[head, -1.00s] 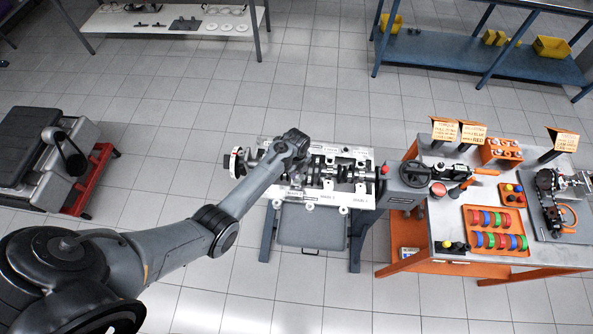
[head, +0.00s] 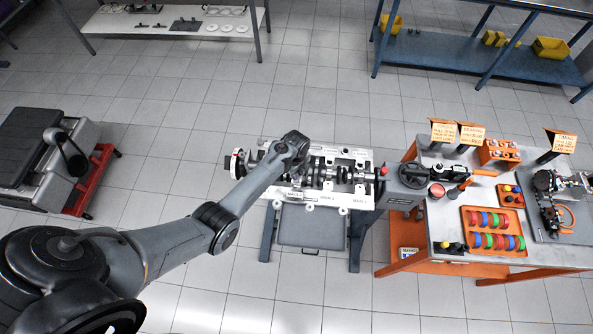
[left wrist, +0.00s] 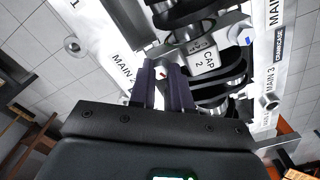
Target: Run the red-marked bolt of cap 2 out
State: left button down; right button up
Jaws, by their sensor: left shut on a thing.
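Cap 2 (left wrist: 208,60), a grey bearing cap with a printed label, sits over the crankshaft in the engine block (head: 345,198). My left gripper (left wrist: 163,84) is shut on the red-marked bolt (left wrist: 163,73) at one end of cap 2, with one dark finger on each side of it. The red mark shows between the fingers; the bolt's lower part is hidden. A blue mark (left wrist: 248,40) shows at the cap's other end. In the head view my left arm's wrist covers the fingers and the bolt. My right gripper is not in view.
Crankshaft throws (left wrist: 225,88) lie close beside the fingers. The block rests on a stand with a handwheel (head: 411,174) at its right. An orange-edged bench (head: 440,225) with a tray of coloured rings (head: 495,253) stands further right. Floor in front is clear.

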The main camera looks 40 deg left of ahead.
pick_arm(q)
jog(key=n+p, duration=0.1)
jog(key=n, duration=0.2)
jog(key=shift+r+n+p, duration=0.1)
jog(key=shift+n+p, duration=0.2)
jog(key=shift+n, duration=0.1)
jog(key=n+p, duration=0.1)
jog(key=n, duration=0.2)
jog(key=n+p, duration=0.1)
jog(key=n, duration=0.6)
jog(key=shift+f+n, duration=0.2)
jog(key=shift+n, duration=0.2)
jog(key=n+p, duration=0.1)
jog(key=n, duration=0.2)
jog(key=shift+n, duration=0.3)
jog(key=n, duration=0.3)
jog(key=shift+n, duration=0.4)
jog(key=n, duration=0.4)
jog(key=shift+n, duration=1.6)
